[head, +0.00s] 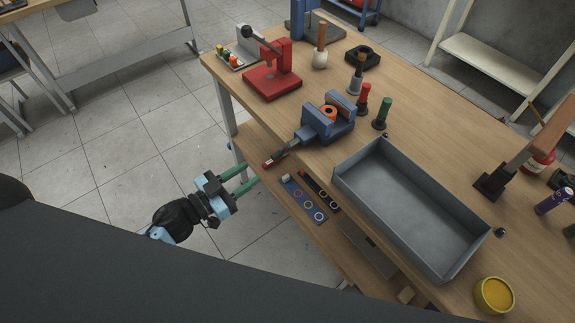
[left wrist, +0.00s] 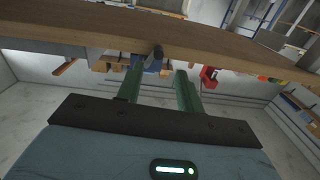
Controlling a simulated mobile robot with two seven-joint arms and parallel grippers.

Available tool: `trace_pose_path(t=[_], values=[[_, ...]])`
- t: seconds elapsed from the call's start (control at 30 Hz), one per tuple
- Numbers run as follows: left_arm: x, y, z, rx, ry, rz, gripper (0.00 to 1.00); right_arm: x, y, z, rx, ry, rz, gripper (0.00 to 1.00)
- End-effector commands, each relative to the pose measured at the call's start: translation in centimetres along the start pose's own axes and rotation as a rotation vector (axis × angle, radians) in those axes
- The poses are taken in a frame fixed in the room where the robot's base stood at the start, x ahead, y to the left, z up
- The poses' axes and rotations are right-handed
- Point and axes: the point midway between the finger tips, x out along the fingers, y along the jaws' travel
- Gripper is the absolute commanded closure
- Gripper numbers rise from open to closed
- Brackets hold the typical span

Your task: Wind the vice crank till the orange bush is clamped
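The blue-grey vice (head: 318,130) stands at the table's near left edge. The orange bush (head: 329,112), with a dark hole, sits between its jaws; I cannot tell whether both jaws touch it. The vice crank (head: 282,154) sticks out past the table edge and has a red part near its end. My left gripper (head: 250,175) has green fingers, spread apart and empty, just short of the crank and off the table edge. In the left wrist view the open fingers (left wrist: 160,85) point at the table edge, with a dark rounded piece between them. My right gripper is out of view.
A grey tray (head: 410,210) fills the near middle of the table (head: 480,130). A red press (head: 272,75) stands at the far left. Red and green handled tools (head: 381,113) stand behind the vice. A lower shelf holds a blue strip with rings (head: 303,198).

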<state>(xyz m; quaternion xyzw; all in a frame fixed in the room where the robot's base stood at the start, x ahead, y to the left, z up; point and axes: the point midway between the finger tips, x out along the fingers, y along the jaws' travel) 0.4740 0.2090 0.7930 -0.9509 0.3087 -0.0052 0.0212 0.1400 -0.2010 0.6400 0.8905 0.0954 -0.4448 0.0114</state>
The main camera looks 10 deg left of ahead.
Motion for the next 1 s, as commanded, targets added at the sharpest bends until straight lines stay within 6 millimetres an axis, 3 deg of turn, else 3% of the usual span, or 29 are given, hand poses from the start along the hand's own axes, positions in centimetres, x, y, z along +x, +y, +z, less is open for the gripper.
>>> trace_pose_path(t=[0.37, 0.8, 1.0], values=[[1.1, -0.4, -0.5, 0.004, 0.006, 0.036, 0.63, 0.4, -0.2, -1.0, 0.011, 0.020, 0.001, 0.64], [7.1, -0.2, -0.5, 0.005, 0.006, 0.034, 0.63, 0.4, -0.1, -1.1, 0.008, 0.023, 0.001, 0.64], [8.3, -0.1, -0.5, 0.004, 0.005, 0.034, 0.63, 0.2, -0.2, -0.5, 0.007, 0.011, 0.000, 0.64]])
